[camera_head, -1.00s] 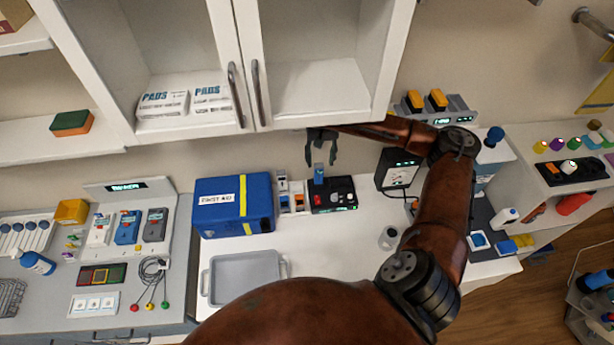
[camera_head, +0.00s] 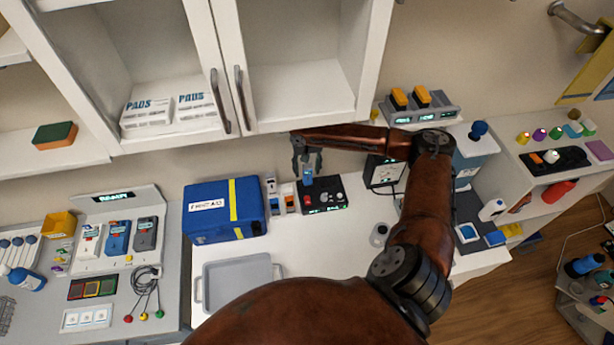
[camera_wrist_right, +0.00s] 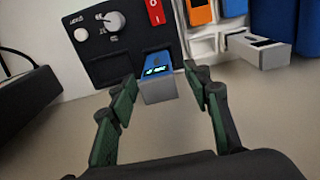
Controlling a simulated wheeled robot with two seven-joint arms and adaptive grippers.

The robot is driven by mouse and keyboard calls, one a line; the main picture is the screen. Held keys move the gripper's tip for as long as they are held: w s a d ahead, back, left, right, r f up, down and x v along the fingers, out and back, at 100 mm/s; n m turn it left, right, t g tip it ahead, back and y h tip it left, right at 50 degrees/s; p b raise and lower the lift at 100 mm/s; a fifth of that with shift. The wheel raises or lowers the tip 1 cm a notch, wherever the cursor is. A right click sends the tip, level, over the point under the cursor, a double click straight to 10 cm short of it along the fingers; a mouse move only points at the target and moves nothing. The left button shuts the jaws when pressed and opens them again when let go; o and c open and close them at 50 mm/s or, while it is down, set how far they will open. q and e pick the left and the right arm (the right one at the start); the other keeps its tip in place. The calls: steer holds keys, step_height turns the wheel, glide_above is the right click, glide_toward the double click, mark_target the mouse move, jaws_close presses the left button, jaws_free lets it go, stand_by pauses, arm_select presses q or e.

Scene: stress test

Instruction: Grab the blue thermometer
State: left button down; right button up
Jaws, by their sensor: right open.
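A blue device with a grey end and a small lit display, likely the blue thermometer (camera_wrist_right: 157,66), stands out from a black panel in the right wrist view. It also shows in the head view (camera_head: 308,179), at the left end of a black control box (camera_head: 325,201). My right gripper (camera_head: 307,167) is open over it from above. In the right wrist view the two green-padded fingers of the right gripper (camera_wrist_right: 161,84) are apart, one on each side of the device, and appear not to touch it. My left gripper is not in view.
A blue first aid box (camera_head: 209,211) and small white and orange devices (camera_head: 288,197) stand close left of the control box. A grey tray (camera_head: 237,272) lies in front. A cabinet (camera_head: 300,75) hangs above. Another blue device (camera_head: 118,236) sits in a dock at left.

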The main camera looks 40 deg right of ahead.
jaws_close()
stand_by(0.4)
steer(key=shift+r, duration=0.1)
